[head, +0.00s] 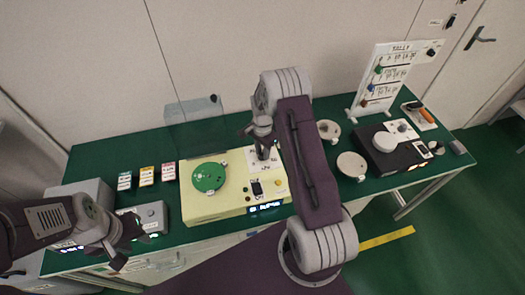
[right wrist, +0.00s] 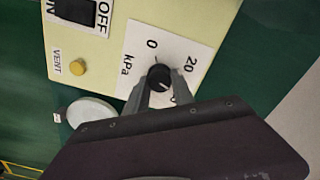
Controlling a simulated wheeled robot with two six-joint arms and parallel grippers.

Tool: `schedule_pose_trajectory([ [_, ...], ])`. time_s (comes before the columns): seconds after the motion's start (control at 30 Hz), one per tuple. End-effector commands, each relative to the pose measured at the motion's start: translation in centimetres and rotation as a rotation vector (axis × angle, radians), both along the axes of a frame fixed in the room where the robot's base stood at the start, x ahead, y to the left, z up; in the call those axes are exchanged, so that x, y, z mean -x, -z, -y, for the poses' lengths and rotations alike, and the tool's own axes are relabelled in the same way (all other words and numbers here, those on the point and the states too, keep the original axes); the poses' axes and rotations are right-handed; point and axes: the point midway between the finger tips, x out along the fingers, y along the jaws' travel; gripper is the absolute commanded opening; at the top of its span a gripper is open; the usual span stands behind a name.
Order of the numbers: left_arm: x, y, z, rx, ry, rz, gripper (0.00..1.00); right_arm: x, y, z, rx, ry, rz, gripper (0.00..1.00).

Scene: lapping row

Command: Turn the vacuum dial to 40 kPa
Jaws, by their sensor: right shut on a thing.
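The vacuum dial (right wrist: 159,76) is a black round knob on a white scale plate (right wrist: 133,55) marked kPa, with 0 and 20 readable and the rest partly covered by my gripper. My right gripper (right wrist: 155,85) is shut on the knob, one finger on each side. In the head view my right gripper (head: 262,152) reaches down to the cream unit (head: 205,208), and the dial is hidden behind it. I cannot tell exactly where the knob's pointer stands. My left gripper (head: 128,248) is open and empty at the lower left, near a grey box.
The cream unit also carries a green disc (head: 208,177), a black ON/OFF switch (head: 257,188) and a yellow VENT button (right wrist: 78,68). A grey box (head: 152,216) stands left of it. A dark unit with a white disc (head: 384,141) stands at the right.

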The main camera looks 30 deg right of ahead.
Motion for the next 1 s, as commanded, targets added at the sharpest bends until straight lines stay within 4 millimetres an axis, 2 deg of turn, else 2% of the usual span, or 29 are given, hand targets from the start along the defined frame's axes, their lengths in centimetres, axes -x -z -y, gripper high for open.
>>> schedule_pose_trajectory([
  [0.2, -0.01, -0.14, 0.00, 0.000, 0.000, 0.000, 0.36, 0.00, -0.04, -0.01, 0.000, 0.169, 0.000, 0.00],
  [0.5, 0.00, -0.22, 0.00, 0.000, 0.000, 0.000, 0.36, 0.02, -0.03, -0.02, 0.000, 0.327, 0.000, 0.00],
  [1.0, 0.00, -0.25, 0.01, 0.000, 0.000, 0.000, 0.36, 0.01, -0.03, -0.03, 0.000, 0.393, 0.001, 0.00],
])
